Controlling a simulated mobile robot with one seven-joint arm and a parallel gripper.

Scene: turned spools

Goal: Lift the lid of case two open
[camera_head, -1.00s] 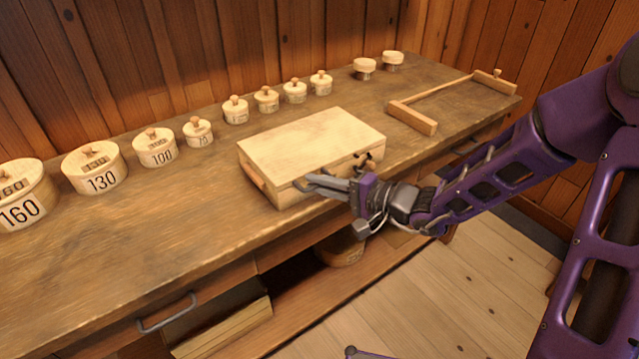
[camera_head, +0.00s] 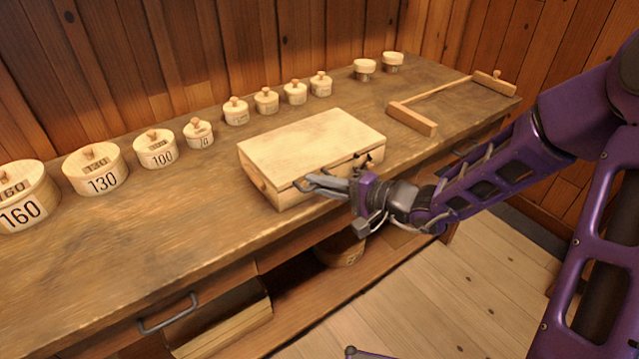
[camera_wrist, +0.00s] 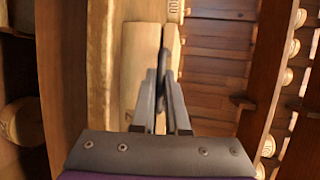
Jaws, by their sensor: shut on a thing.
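A pale wooden case (camera_head: 310,148) with a flat lid lies on the workbench. The lid looks closed, with a seam along the front side. My gripper (camera_head: 314,184) is at the front left of the case, its fingers against the front edge near the seam. In the wrist view my gripper (camera_wrist: 162,85) is shut on a small dark piece at the front of the case (camera_wrist: 138,60); its shape is mostly hidden by the fingers. A dark latch or peg (camera_head: 368,160) shows at the front right of the case. I cannot read a number on the case.
Round lidded boxes stand in a row behind and left, among them one marked 160 (camera_head: 22,205) and one marked 130 (camera_head: 98,172). A wooden frame tool (camera_head: 412,119) lies to the right on the bench (camera_head: 150,250). Bare bench lies left of the case.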

